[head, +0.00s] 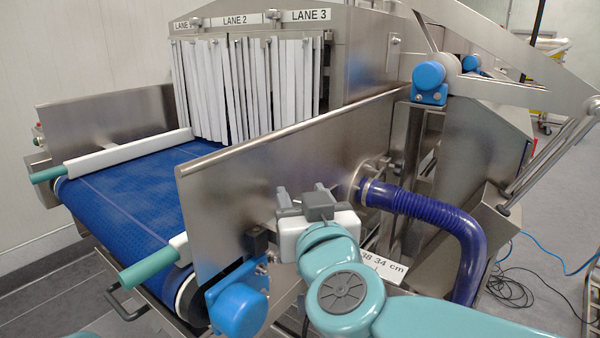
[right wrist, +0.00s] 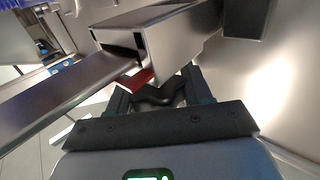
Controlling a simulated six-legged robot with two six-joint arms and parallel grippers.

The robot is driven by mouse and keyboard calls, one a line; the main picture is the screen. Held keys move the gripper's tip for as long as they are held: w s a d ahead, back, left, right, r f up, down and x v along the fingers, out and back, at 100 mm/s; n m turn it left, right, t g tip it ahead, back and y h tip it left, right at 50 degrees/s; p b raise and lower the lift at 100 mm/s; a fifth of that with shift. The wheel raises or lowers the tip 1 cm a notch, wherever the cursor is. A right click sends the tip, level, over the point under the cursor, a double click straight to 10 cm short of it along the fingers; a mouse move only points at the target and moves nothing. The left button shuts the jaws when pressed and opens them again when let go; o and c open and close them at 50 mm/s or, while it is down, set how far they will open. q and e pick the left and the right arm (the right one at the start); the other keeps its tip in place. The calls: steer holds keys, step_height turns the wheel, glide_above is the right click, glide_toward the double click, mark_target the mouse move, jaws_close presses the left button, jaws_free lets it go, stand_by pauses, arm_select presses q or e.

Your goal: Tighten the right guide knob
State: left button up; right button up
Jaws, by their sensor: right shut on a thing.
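My right gripper (head: 303,203) is against the outer face of the steel side wall, at the near right of the conveyor. In the right wrist view, the gripper (right wrist: 157,92) is shut on a dark, lobed knob (right wrist: 156,96), which sits between its two fingers. A steel block (right wrist: 150,38) with a red part (right wrist: 137,78) lies just beyond the knob. In the head view, the gripper and wrist hide the knob. My left gripper is not in view.
The blue belt (head: 130,205) runs into the tunnel behind white strip curtains (head: 245,90). White bars with teal ends (head: 148,262) flank the belt. A blue motor housing (head: 238,308) is left of my wrist, and a purple hose (head: 430,210) curves close on its right.

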steer(key=m+h+p, duration=0.1)
steer(key=h+p, duration=0.1)
steer(key=m+h+p, duration=0.2)
steer(key=shift+d+r+h, duration=0.15)
steer(key=shift+h, duration=0.25)
arm_select(q)
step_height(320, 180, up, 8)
steer(key=p, duration=0.2)
steer(key=shift+p, duration=0.3)
arm_select(e)
steer(key=shift+d+f+m+h, duration=0.15)
steer(key=shift+m+h, duration=0.35)
steer(key=shift+h, duration=0.25)
steer(key=shift+d+f+m+h, duration=0.1)
steer(key=shift+m+h, duration=0.4)
steer(key=shift+h, duration=0.25)
steer(key=o, duration=1)
steer(key=shift+c, duration=0.2)
